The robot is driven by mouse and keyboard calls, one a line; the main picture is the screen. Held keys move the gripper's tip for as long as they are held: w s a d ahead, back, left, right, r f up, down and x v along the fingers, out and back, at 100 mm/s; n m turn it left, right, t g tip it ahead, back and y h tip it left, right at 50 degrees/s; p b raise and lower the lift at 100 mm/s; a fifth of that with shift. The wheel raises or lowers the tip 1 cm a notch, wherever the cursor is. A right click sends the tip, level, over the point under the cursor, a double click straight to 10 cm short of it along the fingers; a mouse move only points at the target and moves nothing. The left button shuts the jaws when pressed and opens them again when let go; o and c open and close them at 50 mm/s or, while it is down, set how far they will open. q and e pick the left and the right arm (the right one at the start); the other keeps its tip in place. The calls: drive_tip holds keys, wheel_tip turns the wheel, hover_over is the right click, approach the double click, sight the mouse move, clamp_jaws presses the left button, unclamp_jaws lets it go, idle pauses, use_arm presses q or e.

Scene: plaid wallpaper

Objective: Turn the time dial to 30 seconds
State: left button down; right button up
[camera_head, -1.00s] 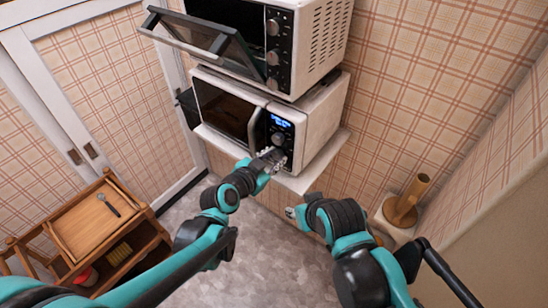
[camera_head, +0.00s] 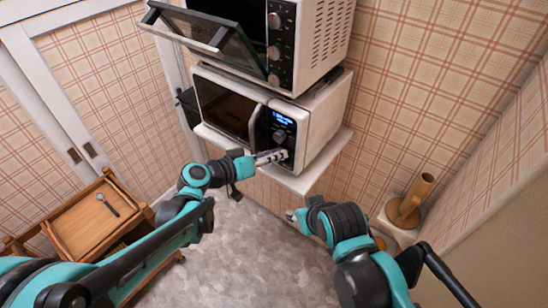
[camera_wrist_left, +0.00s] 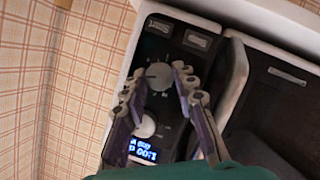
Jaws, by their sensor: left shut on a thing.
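The white microwave (camera_head: 322,125) stands on a wall shelf, its black control panel facing me. Its lit blue display (camera_head: 283,118) also shows in the left wrist view (camera_wrist_left: 142,150), too blurred to read surely. The upper dial (camera_head: 279,136) sits just below the display; the left wrist view shows it beside one finger (camera_wrist_left: 145,126). The lower dial (camera_wrist_left: 158,76) has printed marks around it and lies between my left fingertips. My left gripper (camera_head: 280,156) is shut on this lower dial and hides it in the head view. My right gripper (camera_head: 293,214) is small, below the shelf, away from the microwave.
An oven with its door (camera_head: 195,32) hanging open stands above the microwave. The shelf edge (camera_head: 300,184) juts out below. A wooden cart (camera_head: 75,225) stands at the left. A brown cylindrical thing (camera_head: 408,205) is at the right. The floor between is clear.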

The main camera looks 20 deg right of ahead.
use_arm(q)
drive_tip(key=shift+w+a+f+n+g+h+b, duration=0.1)
drive_tip(key=shift+n+g+h+b, duration=0.15)
drive_tip(key=shift+n+h+b, duration=0.5)
drive_tip(key=shift+s+d+f+n+g+h+b, duration=0.15)
drive_tip(key=shift+n+b, duration=0.4)
drive_tip(key=shift+n, duration=0.55)
drive_tip(key=shift+w+a+f+n+g+h+b, duration=0.15)
drive_tip(key=shift+n+g+h+b, duration=0.15)
drive_tip(key=shift+n+h+b, duration=0.5)
drive_tip(key=shift+r+n, duration=0.15)
drive_tip(key=shift+n, duration=0.2)
drive_tip(key=c, duration=1.2)
unclamp_jaws()
drive_tip(key=v, duration=1.2)
drive_tip(key=shift+r, duration=0.15)
